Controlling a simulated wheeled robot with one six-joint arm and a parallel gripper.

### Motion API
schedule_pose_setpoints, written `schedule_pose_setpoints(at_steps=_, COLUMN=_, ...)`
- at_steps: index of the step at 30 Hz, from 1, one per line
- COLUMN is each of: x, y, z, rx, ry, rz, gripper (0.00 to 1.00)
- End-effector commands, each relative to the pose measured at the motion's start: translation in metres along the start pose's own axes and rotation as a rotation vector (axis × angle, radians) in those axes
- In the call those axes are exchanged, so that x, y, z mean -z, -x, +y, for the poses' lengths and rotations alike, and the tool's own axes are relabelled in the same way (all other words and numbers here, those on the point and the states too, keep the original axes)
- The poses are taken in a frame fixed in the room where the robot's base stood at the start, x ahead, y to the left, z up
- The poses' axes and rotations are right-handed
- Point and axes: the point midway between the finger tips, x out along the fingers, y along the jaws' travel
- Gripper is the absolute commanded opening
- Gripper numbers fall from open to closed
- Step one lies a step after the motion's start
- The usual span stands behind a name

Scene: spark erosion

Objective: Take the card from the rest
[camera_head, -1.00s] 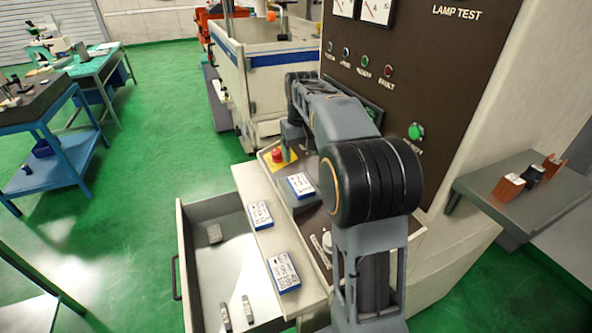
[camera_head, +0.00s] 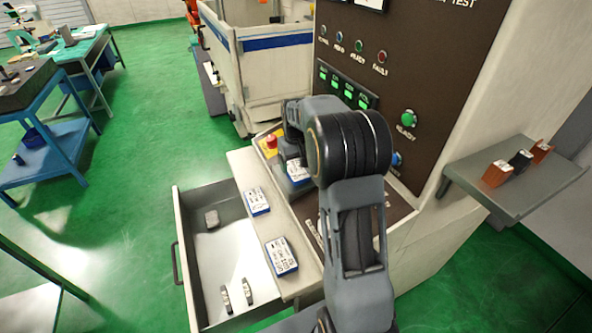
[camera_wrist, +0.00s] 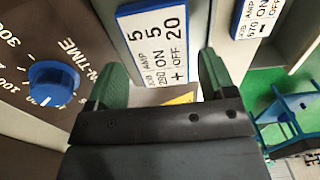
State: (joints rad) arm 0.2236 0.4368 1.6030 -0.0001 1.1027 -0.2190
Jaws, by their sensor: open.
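A white card with a blue edge (camera_head: 297,173) lies on the machine's sloped control desk, partly hidden behind my arm. In the wrist view this card (camera_wrist: 154,38) reads "5 5 20", with "JOB 290" below, and lies beside the brown dial panel. What holds it is not clearly visible. My gripper (camera_wrist: 160,72) is open and empty, its two dark green fingers apart near the card's lower end. I cannot tell whether they touch it.
Two more cards lie on the ledge, one farther back (camera_head: 256,201) and one nearer (camera_head: 281,257). An open drawer (camera_head: 195,250) holds small grey pieces. A blue knob (camera_wrist: 54,83) and a red button (camera_head: 271,142) are close by. A shelf (camera_head: 515,190) carries blocks at right.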

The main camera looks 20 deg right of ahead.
Motion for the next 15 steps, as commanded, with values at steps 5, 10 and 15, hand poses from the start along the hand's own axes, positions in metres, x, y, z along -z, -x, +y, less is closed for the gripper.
schedule_pose_setpoints(at_steps=5, x=0.000, y=-0.019, z=-0.001, rx=0.000, ry=0.001, rz=-0.002, gripper=0.77)
schedule_pose_setpoints(at_steps=10, x=0.000, y=-0.025, z=-0.001, rx=0.000, ry=0.001, rz=0.000, gripper=0.77)
schedule_pose_setpoints(at_steps=15, x=0.000, y=-0.025, z=-0.001, rx=0.000, ry=0.001, rz=0.001, gripper=0.77)
